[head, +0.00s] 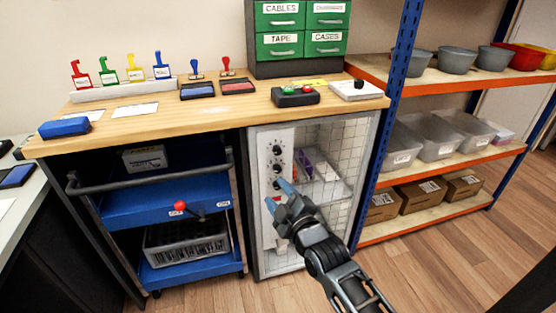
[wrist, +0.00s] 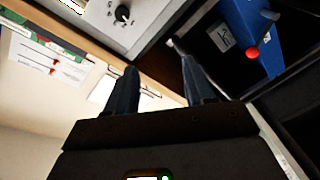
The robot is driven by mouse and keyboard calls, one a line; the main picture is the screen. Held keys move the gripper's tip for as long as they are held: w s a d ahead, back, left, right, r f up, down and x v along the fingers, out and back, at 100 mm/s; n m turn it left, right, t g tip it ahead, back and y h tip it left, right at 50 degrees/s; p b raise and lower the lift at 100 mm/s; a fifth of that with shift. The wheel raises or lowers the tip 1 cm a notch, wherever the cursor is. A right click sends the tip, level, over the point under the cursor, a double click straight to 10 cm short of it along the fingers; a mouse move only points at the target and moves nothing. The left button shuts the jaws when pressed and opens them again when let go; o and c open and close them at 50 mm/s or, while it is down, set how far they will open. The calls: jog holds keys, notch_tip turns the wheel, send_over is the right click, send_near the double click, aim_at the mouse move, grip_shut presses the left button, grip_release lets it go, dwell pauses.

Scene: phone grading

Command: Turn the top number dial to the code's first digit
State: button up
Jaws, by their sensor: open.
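A white panel (head: 270,217) on the mesh-fronted cabinet carries a column of black dials. The top dial (head: 276,150) is uncovered in the head view, above the middle dial (head: 277,167) and lower dial (head: 277,184). My gripper (head: 278,193) is open and empty in front of the panel, below the top dial; its blue-tipped fingers partly overlap the lower dial area. In the wrist view, a black dial (wrist: 122,14) lies beyond the open fingers (wrist: 160,82), apart from them; I cannot tell which dial it is. I cannot read the dial digits or a code.
The wooden worktop (head: 205,110) overhangs the cabinet. To the left is a blue cart (head: 155,208) with a handle and a red-knobbed lever (head: 180,207). A blue shelf post (head: 385,125) and orange-edged shelves stand to the right. Floor is clear at the lower right.

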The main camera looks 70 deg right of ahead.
jog(key=g+h, duration=0.1)
jog(key=h, duration=0.1)
send_near(278, 152)
jog(key=shift+x, duration=4.45)
jog(key=shift+c, duration=0.3)
grip_shut()
